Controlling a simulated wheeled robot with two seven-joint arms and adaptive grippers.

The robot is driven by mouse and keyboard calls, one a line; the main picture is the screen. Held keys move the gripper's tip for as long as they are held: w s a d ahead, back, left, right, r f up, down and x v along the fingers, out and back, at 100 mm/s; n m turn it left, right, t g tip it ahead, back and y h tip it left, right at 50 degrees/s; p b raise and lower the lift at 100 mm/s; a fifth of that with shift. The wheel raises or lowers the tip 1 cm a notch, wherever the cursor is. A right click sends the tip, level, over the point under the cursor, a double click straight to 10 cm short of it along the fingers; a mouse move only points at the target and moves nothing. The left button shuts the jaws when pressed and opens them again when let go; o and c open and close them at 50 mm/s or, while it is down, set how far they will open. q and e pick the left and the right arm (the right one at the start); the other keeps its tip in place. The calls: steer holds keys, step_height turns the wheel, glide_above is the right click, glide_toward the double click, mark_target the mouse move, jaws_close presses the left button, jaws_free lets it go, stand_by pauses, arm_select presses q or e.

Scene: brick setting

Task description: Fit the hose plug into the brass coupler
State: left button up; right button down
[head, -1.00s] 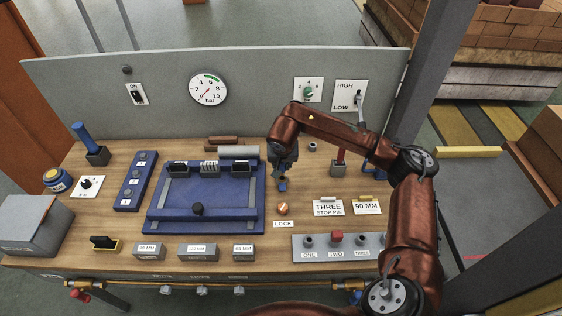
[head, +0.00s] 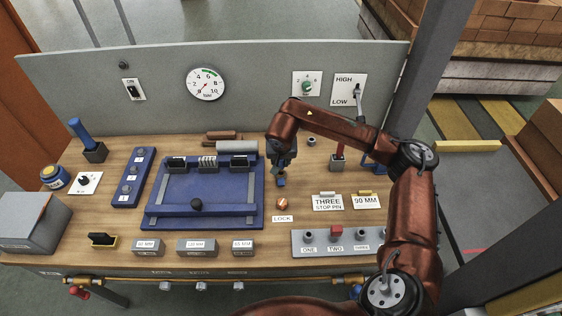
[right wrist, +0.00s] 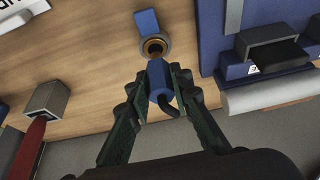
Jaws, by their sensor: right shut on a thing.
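The brass coupler (right wrist: 155,47) shows in the right wrist view as a round ring with a dark opening, set on the wooden bench. My right gripper (right wrist: 158,82) is shut on the blue hose plug (right wrist: 158,75), which has a short dark curved hose end. The plug's tip is close to the coupler's near rim; I cannot tell whether they touch. My left gripper is out of view.
A blue fixture (head: 160,200) stands close to the left of my gripper, with a grey roller (head: 236,147) behind it. A red-handled holder (head: 338,160) stands to the right. The upright grey panel (head: 250,90) closes the back.

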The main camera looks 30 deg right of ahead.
mark_target(281, 167)
steer(key=shift+f, duration=0.15)
steer(key=shift+f+b, duration=1)
steer(key=shift+f, duration=0.6)
steer(key=c, duration=1.7)
jaws_free()
steer(key=shift+o, duration=0.4)
steer(key=o, duration=0.4)
steer(key=shift+c, duration=0.2)
steer(key=shift+r+p, duration=1.55)
steer(key=shift+r, duration=1.45)
